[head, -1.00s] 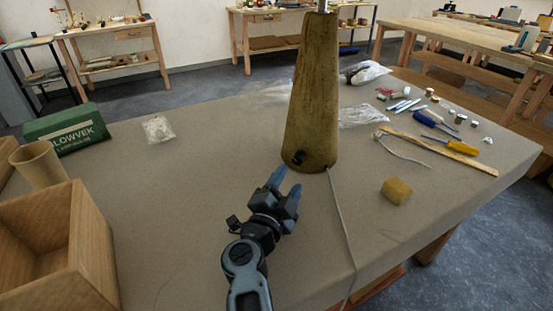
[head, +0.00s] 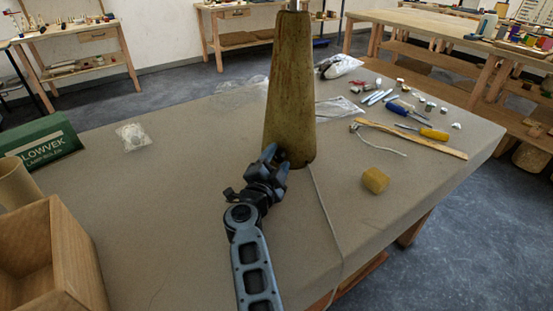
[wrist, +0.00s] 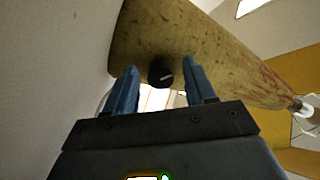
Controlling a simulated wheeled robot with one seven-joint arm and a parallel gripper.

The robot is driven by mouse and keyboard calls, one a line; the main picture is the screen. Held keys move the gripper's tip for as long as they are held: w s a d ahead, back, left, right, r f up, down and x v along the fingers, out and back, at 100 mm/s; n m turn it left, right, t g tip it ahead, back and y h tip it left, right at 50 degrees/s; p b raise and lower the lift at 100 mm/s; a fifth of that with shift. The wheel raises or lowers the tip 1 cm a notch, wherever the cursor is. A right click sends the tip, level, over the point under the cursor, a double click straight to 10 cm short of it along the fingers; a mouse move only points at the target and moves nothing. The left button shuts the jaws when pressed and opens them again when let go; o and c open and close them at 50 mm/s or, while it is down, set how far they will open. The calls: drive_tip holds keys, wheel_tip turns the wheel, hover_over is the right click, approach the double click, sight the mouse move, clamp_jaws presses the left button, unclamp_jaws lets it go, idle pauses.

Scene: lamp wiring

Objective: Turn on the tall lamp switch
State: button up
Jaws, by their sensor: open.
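The tall lamp (head: 292,90) is a tapered, worn yellow-brown column standing upright on the table, with a cord (head: 328,215) running from its base to the front edge. Its switch, a round black knob (wrist: 160,71) with a light mark, is low on the lamp body. My gripper (head: 277,158) is at the lamp's lower left side in the head view, where it hides the knob. In the wrist view my gripper (wrist: 160,88) is open, with the knob between and just beyond its two blue fingers. I cannot tell whether the fingers touch it.
A wooden box (head: 55,255), a cup (head: 15,185) and a green carton (head: 40,141) stand at the left. A yellow block (head: 375,180), a wooden strip (head: 415,139) and a yellow-handled screwdriver (head: 433,134) lie at the right. The table between box and lamp is clear.

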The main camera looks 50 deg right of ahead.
drive_tip(key=shift+d, duration=0.15)
clamp_jaws()
idle(0.5)
